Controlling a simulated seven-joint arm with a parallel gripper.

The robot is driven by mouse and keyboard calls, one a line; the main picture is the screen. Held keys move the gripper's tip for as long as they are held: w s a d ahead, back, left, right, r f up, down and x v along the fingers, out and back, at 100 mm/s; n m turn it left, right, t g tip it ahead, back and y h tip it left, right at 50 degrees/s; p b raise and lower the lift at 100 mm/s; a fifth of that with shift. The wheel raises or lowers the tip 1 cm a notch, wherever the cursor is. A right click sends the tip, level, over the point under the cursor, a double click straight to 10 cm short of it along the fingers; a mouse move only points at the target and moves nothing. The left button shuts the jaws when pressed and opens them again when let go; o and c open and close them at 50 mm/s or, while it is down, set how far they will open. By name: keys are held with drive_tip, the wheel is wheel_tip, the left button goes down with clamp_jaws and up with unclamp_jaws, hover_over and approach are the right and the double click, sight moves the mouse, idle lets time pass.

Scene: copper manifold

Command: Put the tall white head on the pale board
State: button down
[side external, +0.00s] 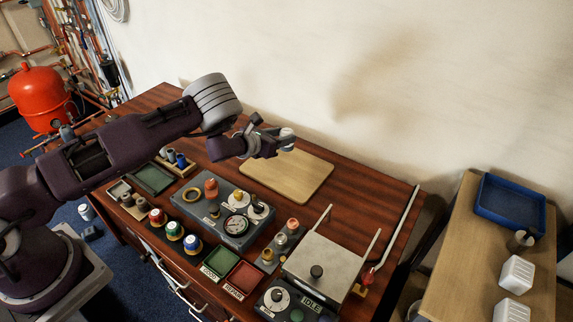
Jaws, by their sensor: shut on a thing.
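My gripper (282,141) is shut on a small white piece (287,132), which appears to be the tall white head. It holds the piece above the far edge of the pale board (300,182); the exact height cannot be told from this view. The fingers hide the lower part of the piece. The board is a flat, rounded, light wooden slab lying on the dark red-brown bench, and its visible surface is bare.
Green (217,263) and red (243,277) trays and a lidded metal box (333,266) are in front. A raised lever (399,228) stands at the right. Bare bench lies right of the board.

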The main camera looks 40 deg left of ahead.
wheel_tip(320, 180, down, 8)
drive_tip(key=shift+f, duration=0.1)
drive_tip(key=shift+f, duration=0.1)
drive_tip(key=c, duration=0.8)
unclamp_jaws()
drive_tip(key=shift+c, duration=0.2)
